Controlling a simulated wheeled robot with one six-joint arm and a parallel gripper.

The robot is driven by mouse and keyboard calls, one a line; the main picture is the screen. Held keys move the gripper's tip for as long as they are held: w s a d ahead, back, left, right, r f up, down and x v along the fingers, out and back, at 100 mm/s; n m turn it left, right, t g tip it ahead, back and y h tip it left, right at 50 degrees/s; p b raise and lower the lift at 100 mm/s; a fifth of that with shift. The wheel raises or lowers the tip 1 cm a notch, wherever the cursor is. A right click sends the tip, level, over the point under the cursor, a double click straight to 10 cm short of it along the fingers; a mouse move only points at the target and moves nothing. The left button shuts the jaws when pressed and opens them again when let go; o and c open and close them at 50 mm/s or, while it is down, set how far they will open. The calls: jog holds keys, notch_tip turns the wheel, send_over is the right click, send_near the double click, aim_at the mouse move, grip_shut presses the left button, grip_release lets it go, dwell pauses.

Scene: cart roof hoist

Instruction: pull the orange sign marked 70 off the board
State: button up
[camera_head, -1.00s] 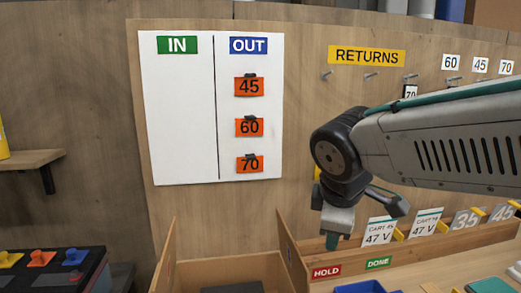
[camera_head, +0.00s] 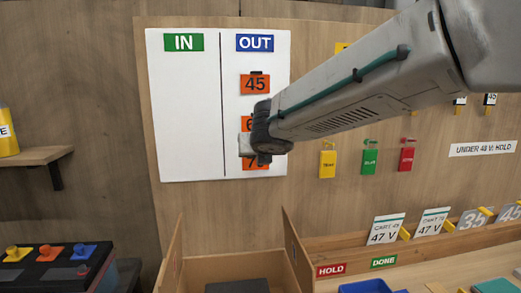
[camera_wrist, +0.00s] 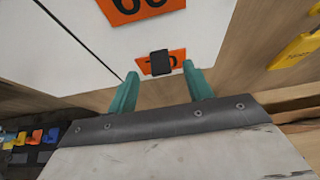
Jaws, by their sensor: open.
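The orange sign marked 70 (camera_head: 256,164) hangs lowest under OUT on the white board (camera_head: 185,120), partly hidden behind my gripper in the head view. In the wrist view the sign (camera_wrist: 177,55) has a dark clip (camera_wrist: 160,62) at its middle, which covers part of the number. My gripper (camera_wrist: 160,88) is open. Its two teal fingertips stand on either side of the clip, with a gap to each side. I cannot tell whether they touch the sign. The orange sign marked 60 (camera_wrist: 135,8) is just above it; the orange 45 sign (camera_head: 255,84) is higher up.
Yellow, green (camera_head: 370,161) and red tags hang on the wall right of the board. An open wooden bin (camera_head: 180,250) stands below the board, next to the HOLD (camera_head: 331,270) and DONE (camera_head: 383,262) labels. The IN half of the board is bare.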

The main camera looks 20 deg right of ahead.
jog(key=shift+x, duration=1.8)
grip_shut()
jog(key=shift+s, duration=0.1)
jog(key=shift+s+a, duration=0.15)
jog(key=shift+s, duration=0.6)
jog(key=shift+s+a, duration=0.15)
jog(key=shift+s, duration=0.6)
jog(key=shift+s+a, duration=0.2)
jog(key=shift+s, duration=0.75)
jog(key=shift+s+a, duration=0.15)
jog(key=shift+s, duration=0.85)
jog(key=shift+s+a, duration=0.2)
jog(key=shift+s, duration=0.75)
